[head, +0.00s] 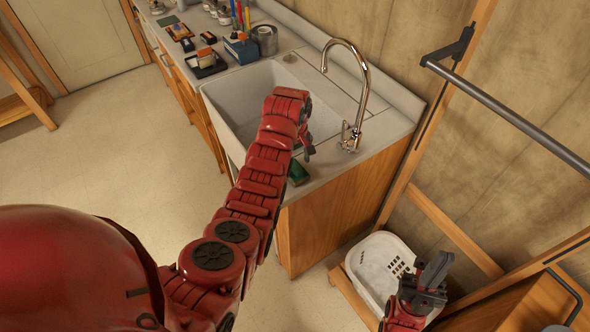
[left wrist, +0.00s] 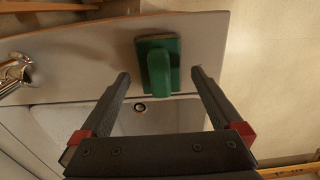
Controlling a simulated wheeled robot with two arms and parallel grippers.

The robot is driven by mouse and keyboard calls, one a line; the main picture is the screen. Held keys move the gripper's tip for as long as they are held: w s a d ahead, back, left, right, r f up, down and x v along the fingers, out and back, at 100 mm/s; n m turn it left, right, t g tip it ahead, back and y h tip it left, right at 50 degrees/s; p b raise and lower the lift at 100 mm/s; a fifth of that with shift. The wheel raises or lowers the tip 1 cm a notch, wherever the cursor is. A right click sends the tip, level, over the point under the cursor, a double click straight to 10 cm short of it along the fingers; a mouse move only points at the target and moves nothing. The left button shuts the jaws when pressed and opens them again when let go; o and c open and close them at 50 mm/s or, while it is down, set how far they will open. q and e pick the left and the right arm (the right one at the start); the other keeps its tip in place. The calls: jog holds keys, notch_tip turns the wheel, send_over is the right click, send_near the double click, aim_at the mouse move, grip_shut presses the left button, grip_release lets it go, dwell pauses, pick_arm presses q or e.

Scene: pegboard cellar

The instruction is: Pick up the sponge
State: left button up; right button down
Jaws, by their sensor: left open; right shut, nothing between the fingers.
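The green sponge (head: 297,174) lies on the near end of the counter, beside the sink, partly hidden by my left arm in the head view. In the left wrist view the sponge (left wrist: 159,66) shows as a green block with a raised rounded part, just beyond the fingertips and between their lines. My left gripper (head: 308,150) is open and empty above the counter near the sponge; its two dark fingers show apart in the left wrist view. My right gripper (head: 433,272) is shut and empty, over by the white basket at the lower right.
The white sink (head: 225,101) with a chrome faucet (head: 362,85) is set in the counter (head: 385,128). Several jars, tools and boxes stand at the counter's far end. A white basket (head: 372,262) and a metal rail (head: 510,116) are on the right. The floor at left is clear.

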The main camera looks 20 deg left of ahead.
pick_arm(q)
jog(key=shift+f, duration=1.25)
grip_shut()
